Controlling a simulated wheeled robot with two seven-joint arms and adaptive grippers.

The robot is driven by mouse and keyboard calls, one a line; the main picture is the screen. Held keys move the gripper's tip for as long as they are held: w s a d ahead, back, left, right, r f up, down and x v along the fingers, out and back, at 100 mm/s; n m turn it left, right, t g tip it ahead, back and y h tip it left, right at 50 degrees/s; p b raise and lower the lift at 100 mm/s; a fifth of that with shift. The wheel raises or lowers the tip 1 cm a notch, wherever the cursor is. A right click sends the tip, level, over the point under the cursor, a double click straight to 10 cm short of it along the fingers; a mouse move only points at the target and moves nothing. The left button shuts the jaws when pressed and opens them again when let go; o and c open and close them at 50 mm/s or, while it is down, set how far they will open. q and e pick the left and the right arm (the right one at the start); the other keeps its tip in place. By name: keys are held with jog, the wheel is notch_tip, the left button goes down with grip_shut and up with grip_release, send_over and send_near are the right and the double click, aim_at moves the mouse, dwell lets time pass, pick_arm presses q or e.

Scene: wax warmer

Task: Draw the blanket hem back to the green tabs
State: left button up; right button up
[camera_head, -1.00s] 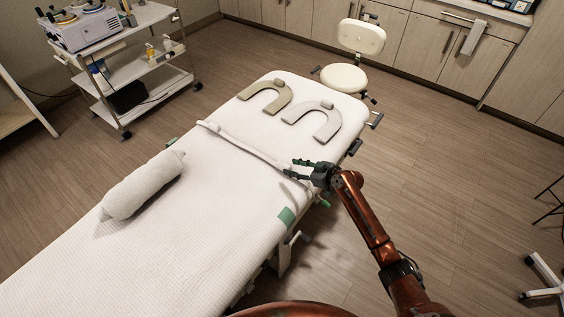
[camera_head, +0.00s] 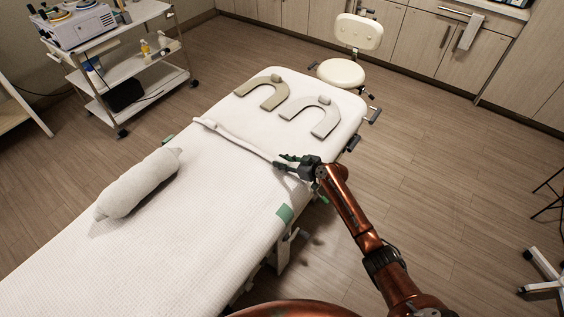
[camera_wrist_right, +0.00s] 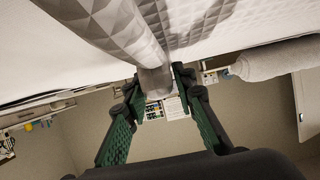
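The white blanket (camera_head: 150,225) covers most of the bed. Its hem, a rolled ridge (camera_head: 235,141), runs across the bed from the far edge to the near edge. One green tab (camera_head: 285,212) lies at the near edge and another green tab (camera_head: 168,139) shows at the far edge, both on the bolster side of the hem. My right gripper (camera_head: 287,161) is at the hem's near end. In the wrist view its fingers (camera_wrist_right: 157,82) are apart, one on each side of the hem roll (camera_wrist_right: 153,78); firm contact cannot be told. My left gripper is out of view.
A white bolster (camera_head: 140,183) lies on the blanket. Two horseshoe-shaped cushions, one beige (camera_head: 262,92) and one grey (camera_head: 312,115), lie at the bed's head end. A trolley (camera_head: 130,75) stands at left and a stool (camera_head: 342,73) behind the bed.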

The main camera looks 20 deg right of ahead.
aim_at(257, 195)
jog(key=c, duration=0.3)
grip_shut()
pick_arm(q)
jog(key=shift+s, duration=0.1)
pick_arm(e)
jog(key=shift+s+a, duration=0.2)
jog(key=s+a+p, duration=0.2)
jog(key=s+a, duration=0.1)
jog(key=a, duration=0.1)
jog(key=s+a+p, duration=0.3)
jog(key=a, duration=0.1)
jog(key=s+a+p, duration=0.3)
jog(key=a, duration=0.1)
jog(key=shift+s+a+r, duration=0.1)
jog(key=shift+s+a, duration=0.05)
jog(key=shift+s, duration=0.1)
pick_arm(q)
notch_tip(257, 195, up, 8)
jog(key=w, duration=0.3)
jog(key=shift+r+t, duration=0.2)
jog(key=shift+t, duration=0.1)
pick_arm(e)
jog(key=shift+s+a, duration=0.45)
jog(key=shift+a, duration=0.1)
